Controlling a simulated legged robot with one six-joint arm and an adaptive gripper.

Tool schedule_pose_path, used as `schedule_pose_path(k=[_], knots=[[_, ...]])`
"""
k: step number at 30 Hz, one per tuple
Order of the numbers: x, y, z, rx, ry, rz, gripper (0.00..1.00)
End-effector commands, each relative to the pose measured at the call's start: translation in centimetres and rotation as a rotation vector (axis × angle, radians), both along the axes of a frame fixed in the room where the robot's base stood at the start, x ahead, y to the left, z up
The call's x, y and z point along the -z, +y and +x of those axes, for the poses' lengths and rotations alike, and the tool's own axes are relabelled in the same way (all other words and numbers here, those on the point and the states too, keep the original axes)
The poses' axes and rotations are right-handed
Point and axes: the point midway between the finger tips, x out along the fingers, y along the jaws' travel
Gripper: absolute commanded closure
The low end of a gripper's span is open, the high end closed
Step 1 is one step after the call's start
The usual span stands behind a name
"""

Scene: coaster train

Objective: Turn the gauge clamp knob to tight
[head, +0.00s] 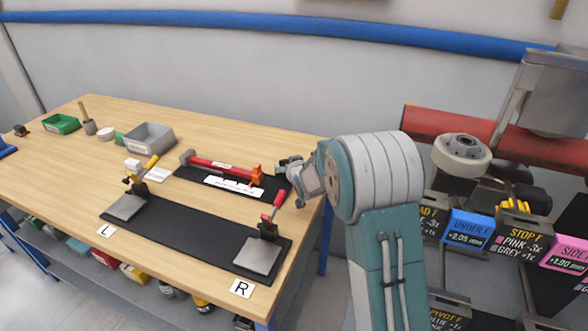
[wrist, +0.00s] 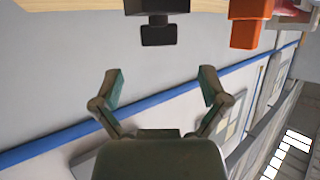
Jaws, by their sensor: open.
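A red gauge bar (head: 215,164) lies on a black mat (head: 190,174) on the wooden table, with an orange block (head: 257,174) at its right end. My gripper (head: 283,165) is just right of the orange block in the head view, above the table's right edge. In the wrist view my gripper (wrist: 160,82) is open and empty, its two fingers spread apart. A dark knob-like part (wrist: 158,32) under a black block (wrist: 157,7) is beyond the fingers, apart from them. An orange part (wrist: 247,25) is to its right. I cannot tell the knob's setting.
Two toggle clamps with red (head: 273,206) and yellow (head: 151,163) handles stand on a black plate (head: 190,232) in front. A grey bin (head: 150,138) and a green bin (head: 61,124) are behind. A rack with labels (head: 467,227) stands at right.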

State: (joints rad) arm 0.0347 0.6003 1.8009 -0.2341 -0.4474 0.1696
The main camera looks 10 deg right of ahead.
Motion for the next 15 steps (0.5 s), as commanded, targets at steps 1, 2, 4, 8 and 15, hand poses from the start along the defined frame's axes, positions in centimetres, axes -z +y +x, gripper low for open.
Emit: schedule_pose_path(k=[1, 2, 4, 8, 15], knots=[[-0.5, -0.1, -1.0, 0.001, -0.001, 0.0, 0.06], [-0.7, -0.1, -1.5, 0.001, 0.0, 0.0, 0.06], [-1.1, -0.2, -2.6, 0.0, 0.0, 0.0, 0.06], [-1.8, -0.3, -4.2, 0.0, 0.0, 0.0, 0.06], [-2.1, -0.3, -5.2, 0.0, 0.0, -0.001, 0.06]])
